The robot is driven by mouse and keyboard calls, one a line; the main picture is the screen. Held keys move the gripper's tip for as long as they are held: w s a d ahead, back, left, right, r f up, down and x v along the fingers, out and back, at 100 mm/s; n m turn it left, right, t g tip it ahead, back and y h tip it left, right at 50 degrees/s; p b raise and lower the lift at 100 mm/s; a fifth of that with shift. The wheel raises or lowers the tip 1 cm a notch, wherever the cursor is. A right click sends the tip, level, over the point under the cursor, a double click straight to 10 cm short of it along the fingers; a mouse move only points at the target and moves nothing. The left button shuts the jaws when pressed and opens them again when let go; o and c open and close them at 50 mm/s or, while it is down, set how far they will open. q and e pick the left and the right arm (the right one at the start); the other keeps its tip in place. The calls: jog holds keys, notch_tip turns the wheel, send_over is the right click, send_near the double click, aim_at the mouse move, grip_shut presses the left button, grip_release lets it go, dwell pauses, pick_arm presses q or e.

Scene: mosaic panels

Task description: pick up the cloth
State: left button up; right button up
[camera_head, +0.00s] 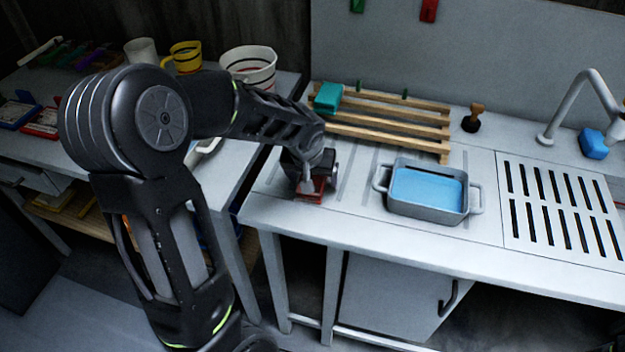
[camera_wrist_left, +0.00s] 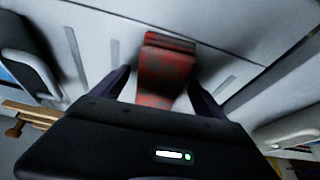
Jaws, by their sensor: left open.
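A red, darkly mottled folded cloth (camera_head: 312,190) lies on the grey counter to the left of the basin, mostly covered by my left gripper (camera_head: 306,178). In the left wrist view the cloth (camera_wrist_left: 166,68) lies between the two dark fingers of my left gripper (camera_wrist_left: 160,80). The fingers are apart, one on each side of the cloth; I cannot tell whether they touch it. The near end of the cloth is hidden behind the gripper body. My right gripper is not in view.
A grey basin of blue water (camera_head: 427,212) stands right of the cloth. Behind are a wooden slatted rack (camera_head: 395,115) with a teal block (camera_head: 328,97), and a wooden-handled stamp-like tool (camera_head: 473,118). A drain grid (camera_head: 560,210) and faucet (camera_head: 570,105) are at the right.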

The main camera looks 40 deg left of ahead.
pick_arm(q)
jog(key=shift+f+b, duration=0.15)
jog(key=shift+b, duration=0.15)
jog(key=shift+c, duration=0.4)
jog(key=c, duration=1.3)
